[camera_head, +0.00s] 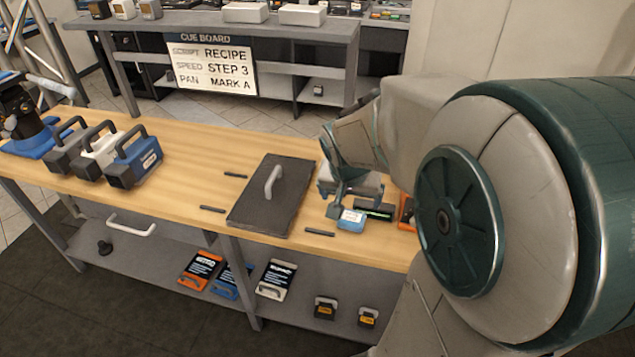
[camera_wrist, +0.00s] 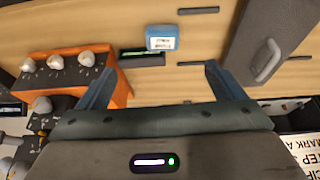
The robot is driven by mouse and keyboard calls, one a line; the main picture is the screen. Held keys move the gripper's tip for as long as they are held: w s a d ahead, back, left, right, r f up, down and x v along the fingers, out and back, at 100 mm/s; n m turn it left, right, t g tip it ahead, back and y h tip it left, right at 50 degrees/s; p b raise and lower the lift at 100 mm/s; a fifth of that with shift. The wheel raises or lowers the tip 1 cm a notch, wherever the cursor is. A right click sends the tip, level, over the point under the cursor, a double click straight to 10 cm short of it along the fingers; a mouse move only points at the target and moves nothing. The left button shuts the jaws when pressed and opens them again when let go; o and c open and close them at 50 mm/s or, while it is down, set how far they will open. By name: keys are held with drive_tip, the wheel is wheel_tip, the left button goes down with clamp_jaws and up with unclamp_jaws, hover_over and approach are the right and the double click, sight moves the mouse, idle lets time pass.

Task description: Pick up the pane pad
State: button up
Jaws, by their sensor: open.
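A small blue block with a white label (camera_head: 352,221) lies on the wooden table, just in front of my gripper (camera_head: 352,200). Its label is too small to read, so I cannot tell for sure that it is the pane pad. In the wrist view the blue block (camera_wrist: 172,32) lies beyond the two fingertips, roughly midway between them. My gripper (camera_wrist: 158,72) is open, with nothing between its fingers. A dark flat slab with a pale handle (camera_head: 250,205) lies left of the gripper; it also shows in the wrist view (camera_wrist: 243,45).
A dark bar with a green strip (camera_wrist: 147,55) lies close to the block. An orange unit with knobs (camera_wrist: 118,88) stands beside the left finger. Handled cases (camera_head: 133,165) stand at the table's left. Bare wood (camera_head: 195,165) lies between cases and slab.

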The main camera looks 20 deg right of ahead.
drive_tip(key=m+b, duration=0.1)
drive_tip(key=b, duration=0.1)
hover_over(351, 217)
drive_tip(key=s+a, duration=0.1)
drive_tip(key=s, duration=0.2)
wheel_tip(351, 217, down, 11)
drive_tip(key=shift+a+r, duration=0.15)
drive_tip(key=shift+w+x, duration=0.25)
drive_tip(key=shift+x, duration=1.1)
drive_tip(key=shift+w+x, duration=0.25)
drive_tip(key=shift+x, duration=1.1)
drive_tip(key=shift+r, duration=0.15)
drive_tip(key=c, duration=1.1)
